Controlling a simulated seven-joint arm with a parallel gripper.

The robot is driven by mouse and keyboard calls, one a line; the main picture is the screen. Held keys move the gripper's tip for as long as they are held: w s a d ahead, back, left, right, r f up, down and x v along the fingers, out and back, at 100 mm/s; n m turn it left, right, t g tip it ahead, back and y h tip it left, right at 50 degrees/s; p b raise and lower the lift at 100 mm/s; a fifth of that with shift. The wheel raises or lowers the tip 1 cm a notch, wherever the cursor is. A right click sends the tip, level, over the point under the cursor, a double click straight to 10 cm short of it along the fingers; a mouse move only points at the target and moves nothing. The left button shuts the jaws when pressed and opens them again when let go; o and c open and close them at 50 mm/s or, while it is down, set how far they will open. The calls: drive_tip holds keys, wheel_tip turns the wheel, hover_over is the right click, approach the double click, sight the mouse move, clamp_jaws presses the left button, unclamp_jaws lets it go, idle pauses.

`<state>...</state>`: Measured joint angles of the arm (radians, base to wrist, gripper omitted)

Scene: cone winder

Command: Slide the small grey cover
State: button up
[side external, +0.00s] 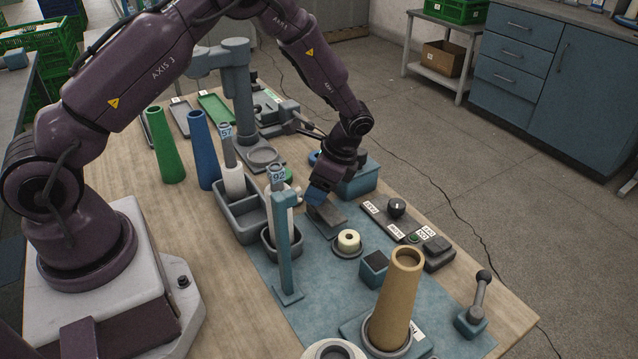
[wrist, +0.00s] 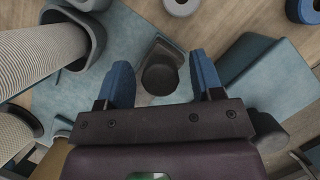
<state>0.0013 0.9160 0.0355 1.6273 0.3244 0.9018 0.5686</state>
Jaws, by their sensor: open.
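A small grey piece that looks like the cover (side external: 328,217) sits on the blue-grey mat, directly below my gripper (side external: 318,196). In the wrist view the grey cover (wrist: 165,47) shows as a flat plate with a dark round knob (wrist: 160,75). The knob appears between my two blue fingers, which are spread apart with a gap on each side. My gripper (wrist: 163,77) is open and holds nothing. I cannot tell how far the fingertips are above the knob. In the side view the fingers hide part of the cover.
A tan cone (side external: 397,300) stands nearer the camera.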

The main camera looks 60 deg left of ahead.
sight(325, 214)
clamp_jaws()
drive_tip(key=d, duration=0.5)
drive_tip(key=shift+d, duration=0.35)
drive_tip(key=shift+c, duration=1)
unclamp_jaws()
drive_tip(key=shift+o, duration=1)
drive_tip(key=shift+a, duration=0.1)
drive_tip(key=v, duration=1.3)
